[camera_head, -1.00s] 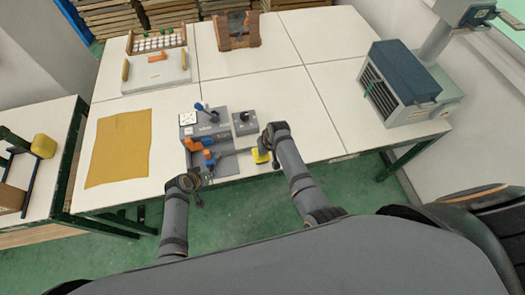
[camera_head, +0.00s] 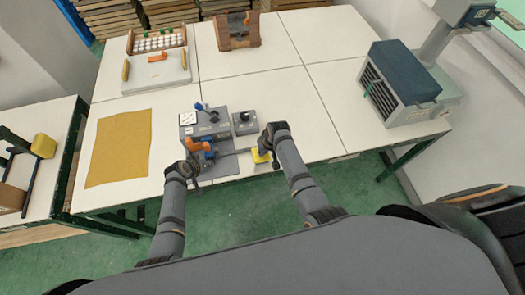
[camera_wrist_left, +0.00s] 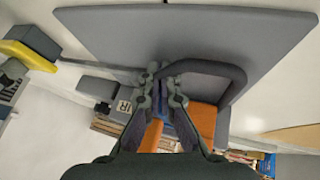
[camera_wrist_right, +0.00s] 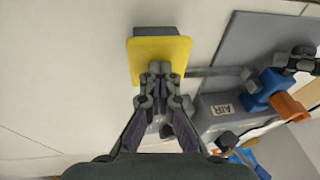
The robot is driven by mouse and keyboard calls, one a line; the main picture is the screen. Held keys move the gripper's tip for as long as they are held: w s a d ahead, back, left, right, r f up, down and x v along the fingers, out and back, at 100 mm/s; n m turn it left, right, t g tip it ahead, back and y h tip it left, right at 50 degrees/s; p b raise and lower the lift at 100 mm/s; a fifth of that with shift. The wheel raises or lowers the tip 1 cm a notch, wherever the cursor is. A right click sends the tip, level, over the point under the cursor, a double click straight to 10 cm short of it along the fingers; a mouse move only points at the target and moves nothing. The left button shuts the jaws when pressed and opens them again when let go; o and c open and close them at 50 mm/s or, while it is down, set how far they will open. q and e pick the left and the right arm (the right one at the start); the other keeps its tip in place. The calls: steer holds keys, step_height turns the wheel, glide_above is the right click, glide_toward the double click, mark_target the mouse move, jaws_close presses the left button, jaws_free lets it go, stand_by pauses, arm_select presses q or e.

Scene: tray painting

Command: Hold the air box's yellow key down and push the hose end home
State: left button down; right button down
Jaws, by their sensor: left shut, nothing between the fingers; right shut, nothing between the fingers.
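The grey air box (camera_wrist_right: 208,108) with its AIR label shows in the right wrist view. Its yellow key (camera_wrist_right: 160,48) is a flat plate by a thin grey bar; it also shows in the head view (camera_head: 260,156). My right gripper (camera_wrist_right: 160,72) is shut, its fingertips at the key's face; I cannot tell how far the key is down. My left gripper (camera_wrist_left: 166,75) is shut and empty beside the dark curved hose (camera_wrist_left: 225,70) and the orange part (camera_wrist_left: 202,122). The blue part (camera_wrist_right: 262,88) is left of my right gripper in the head view. The hose end's seating is hidden.
A grey slab (camera_wrist_left: 110,25) lies under the hose. A small box with a black knob (camera_head: 244,121) stands behind. A yellow cloth (camera_head: 118,150) lies left, a white tray (camera_head: 155,75) far left, a large grey machine (camera_head: 400,90) right. The middle right table is clear.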

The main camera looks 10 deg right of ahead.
arm_select(q)
steer(key=shift+w+r, duration=0.1)
steer(key=shift+w, duration=0.65)
arm_select(e)
steer(key=shift+s+f, duration=0.1)
arm_select(q)
steer(key=shift+s, duration=0.2)
steer(key=shift+s, duration=0.75)
step_height(320, 180, up, 9)
